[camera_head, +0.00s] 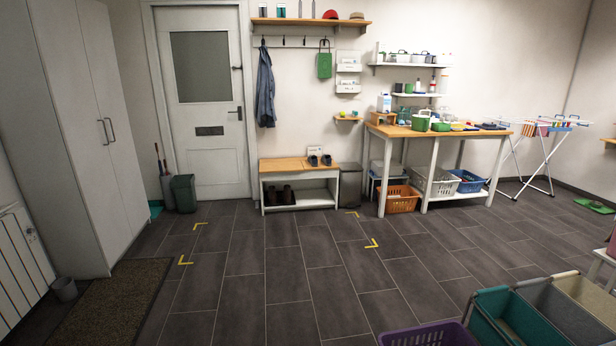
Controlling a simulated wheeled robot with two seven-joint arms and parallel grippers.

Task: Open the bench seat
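The bench seat (283,165) is a wooden top on a low white bench (263,193) against the far wall, right of the door. The seat lies flat and looks closed. A pair of dark shoes (320,160) and a small white box or card (314,150) are on the right part of the top. Dark boots (288,194) stand in the open space under the seat. Neither of my grippers is in view.
Yellow corner marks (185,261) lie on the clear tiled floor before the bench. A grey bin (350,185) and a wooden worktable (436,131) stand to its right. Laundry hampers (505,312) and a purple basket (428,335) are near right; a tall cabinet (75,120) is left.

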